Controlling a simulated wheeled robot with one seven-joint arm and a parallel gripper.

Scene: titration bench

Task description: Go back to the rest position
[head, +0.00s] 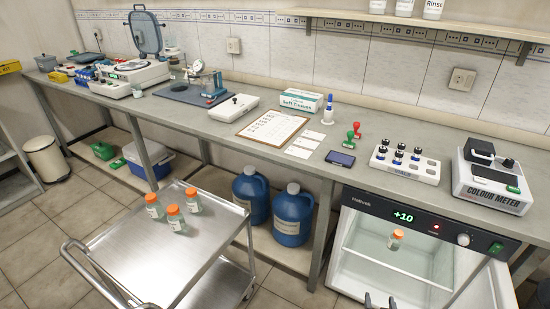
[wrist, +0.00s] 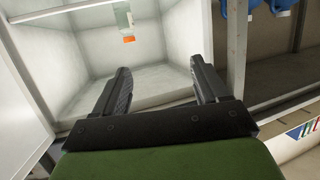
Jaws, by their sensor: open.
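My gripper (head: 380,299) shows at the bottom edge of the head view, in front of the open incubator cabinet (head: 362,204). In the wrist view my gripper (wrist: 160,70) has its two dark fingers spread apart with nothing between them. They point into the white interior of the cabinet. One orange-capped bottle (head: 396,240) stands inside the cabinet, beyond the fingers and apart from them. It also shows upside down at the top of the wrist view, where its orange cap (wrist: 129,39) is clearest. The rest of my arm is out of the head view.
The cabinet door (head: 492,294) stands open at the right. A steel trolley (head: 160,262) with several orange-capped bottles stands at the left. Two blue jugs (head: 291,216) sit under the bench (head: 225,120). Bare floor shows left of the trolley.

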